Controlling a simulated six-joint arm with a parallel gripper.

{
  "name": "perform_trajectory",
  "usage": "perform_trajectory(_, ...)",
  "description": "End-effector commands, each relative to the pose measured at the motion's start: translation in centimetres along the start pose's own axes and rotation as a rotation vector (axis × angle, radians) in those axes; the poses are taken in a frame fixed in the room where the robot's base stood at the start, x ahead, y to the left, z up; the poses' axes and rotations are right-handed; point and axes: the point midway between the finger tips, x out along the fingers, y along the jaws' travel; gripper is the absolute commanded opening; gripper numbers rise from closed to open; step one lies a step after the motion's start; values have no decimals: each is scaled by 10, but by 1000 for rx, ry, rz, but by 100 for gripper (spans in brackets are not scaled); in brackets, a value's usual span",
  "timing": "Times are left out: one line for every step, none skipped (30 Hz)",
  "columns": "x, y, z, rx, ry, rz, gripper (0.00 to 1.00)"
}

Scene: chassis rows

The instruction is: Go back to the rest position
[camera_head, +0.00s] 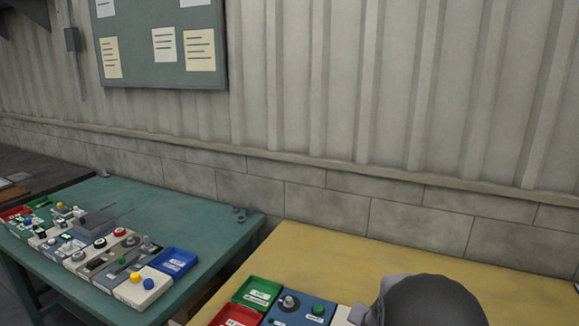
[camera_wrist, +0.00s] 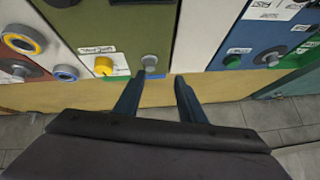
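My gripper (camera_wrist: 165,77) shows in the wrist view with its two dark fingers apart and nothing seen between them. Its fingertips are near the lower edge of an olive panel (camera_wrist: 150,30). A grey knob (camera_wrist: 150,61) is just beyond the left fingertip, and I cannot tell whether they touch. A yellow knob (camera_wrist: 103,66) sits to its left. To the right is a blue panel (camera_wrist: 255,35) with a green button (camera_wrist: 232,61) and a dark knob. In the head view the dark rounded part of my arm is at the bottom right, and the gripper is out of sight.
The yellow table (camera_head: 330,262) carries a green bin (camera_head: 257,292), a red bin (camera_head: 236,315) and a blue panel with knobs. A teal table (camera_head: 190,212) at the left holds a row of panels and a blue bin (camera_head: 173,262). A ribbed wall (camera_head: 370,90) stands behind.

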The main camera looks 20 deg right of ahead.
Motion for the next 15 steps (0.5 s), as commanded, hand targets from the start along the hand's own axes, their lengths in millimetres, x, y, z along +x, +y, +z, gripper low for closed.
perform_trajectory(-15,-28,19,-67,-57,-55,37)
perform_trajectory(-23,-41,32,-108,-96,-83,37)
perform_trajectory(-35,-57,52,-162,-149,-117,37)
perform_trajectory(-45,-68,67,-207,-191,-140,37)
perform_trajectory(-56,-77,82,-252,-232,-161,37)
perform_trajectory(-70,-86,103,-313,-288,-184,37)
perform_trajectory(-82,-91,118,-360,-329,-198,37)
perform_trajectory(-93,-94,133,-408,-369,-209,37)
perform_trajectory(-109,-96,151,-471,-420,-219,37)
perform_trajectory(-120,-95,164,-518,-459,-223,37)
perform_trajectory(-131,-93,176,-564,-493,-224,37)
perform_trajectory(-144,-89,190,-623,-536,-221,37)
perform_trajectory(-153,-85,200,-665,-565,-217,37)
perform_trajectory(-162,-81,208,-703,-591,-212,37)
perform_trajectory(-172,-75,216,-750,-621,-202,37)
